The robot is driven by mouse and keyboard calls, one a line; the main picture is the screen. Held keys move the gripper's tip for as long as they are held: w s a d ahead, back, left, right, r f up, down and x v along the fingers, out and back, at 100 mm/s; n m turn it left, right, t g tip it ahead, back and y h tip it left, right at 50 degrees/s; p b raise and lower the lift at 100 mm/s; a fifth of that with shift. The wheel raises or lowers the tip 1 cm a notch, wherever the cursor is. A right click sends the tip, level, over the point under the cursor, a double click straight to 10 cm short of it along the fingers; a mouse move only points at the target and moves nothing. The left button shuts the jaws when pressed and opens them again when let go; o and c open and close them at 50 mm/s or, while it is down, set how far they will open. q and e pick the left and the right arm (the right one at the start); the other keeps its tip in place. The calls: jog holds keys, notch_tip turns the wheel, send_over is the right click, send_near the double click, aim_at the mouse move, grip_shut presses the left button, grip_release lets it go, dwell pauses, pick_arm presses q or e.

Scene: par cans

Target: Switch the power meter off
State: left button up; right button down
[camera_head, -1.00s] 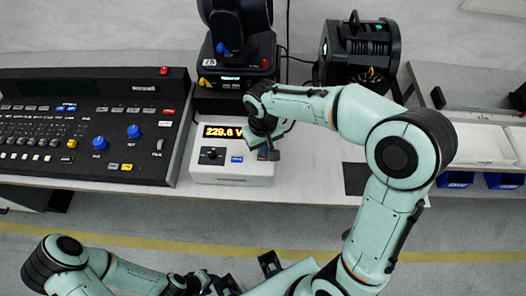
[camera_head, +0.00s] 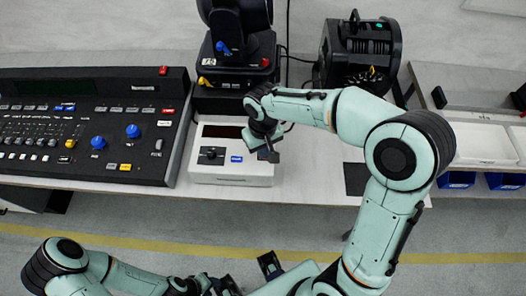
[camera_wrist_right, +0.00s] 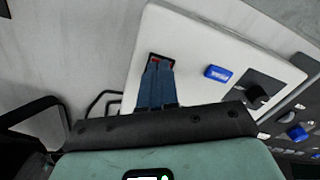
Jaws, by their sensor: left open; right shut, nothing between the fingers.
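The power meter (camera_head: 232,178) is a white box on the bench with a dark, blank display (camera_head: 220,131), a black knob (camera_head: 210,155) and a blue label or button (camera_head: 237,159). My right gripper (camera_head: 268,155) is shut and empty at the right part of its top face. In the right wrist view the shut fingers (camera_wrist_right: 157,72) reach onto the white panel (camera_wrist_right: 205,45). Their tips are at a red switch in a black frame (camera_wrist_right: 154,59), partly hidden by them. My left gripper (camera_head: 248,276) is open and empty at the bottom edge, away from the bench.
A black control desk (camera_head: 85,125) stands close left of the meter. A moving-head lamp (camera_head: 238,60) and a black lamp can (camera_head: 360,50) stand behind. White trays (camera_head: 480,143) and blue bins (camera_head: 457,180) are at the right. The floor before the bench is clear.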

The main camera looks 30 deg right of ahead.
pick_arm(q)
jog(key=shift+r, duration=0.1)
pick_arm(e)
jog(key=shift+w+r+p, duration=0.1)
jog(key=shift+r+p, duration=2.1)
jog(key=shift+r, duration=1.3)
pick_arm(q)
jog(key=w+r, duration=0.2)
jog(key=r, duration=0.1)
jog(key=w+r, duration=0.1)
jog(key=r, duration=0.1)
jog(key=shift+s, duration=0.1)
pick_arm(e)
jog(key=shift+f, duration=0.1)
